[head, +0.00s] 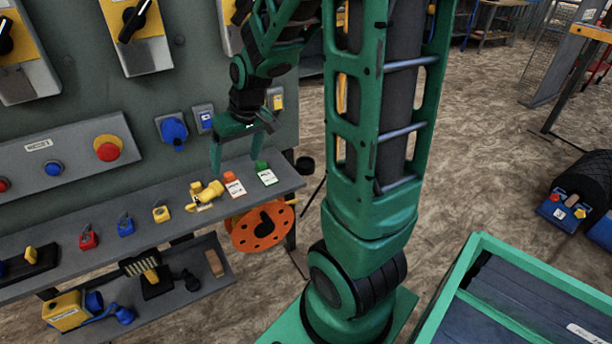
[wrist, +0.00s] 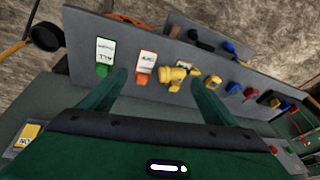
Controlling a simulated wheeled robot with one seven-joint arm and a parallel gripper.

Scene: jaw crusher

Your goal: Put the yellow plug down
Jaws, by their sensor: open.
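The yellow plug (head: 207,192) lies on its side on the grey shelf (head: 140,236) in the head view, next to an orange-and-white tag (head: 233,184). It also shows in the wrist view (wrist: 172,76), between the two fingers as seen from the wrist. My green gripper (head: 241,150) is open and empty, above the shelf and close to the grey panel. In the wrist view the fingers (wrist: 159,82) are spread apart with nothing held between them. The plug looks apart from both fingers and resting on the shelf.
A green-and-white tag (head: 265,173) lies right of the orange one. Yellow (head: 161,213), blue (head: 126,226) and red (head: 88,238) padlocks stand to the left. An orange reel (head: 262,226) hangs below the shelf edge. A blue socket (head: 173,130) is on the panel (head: 110,95) behind.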

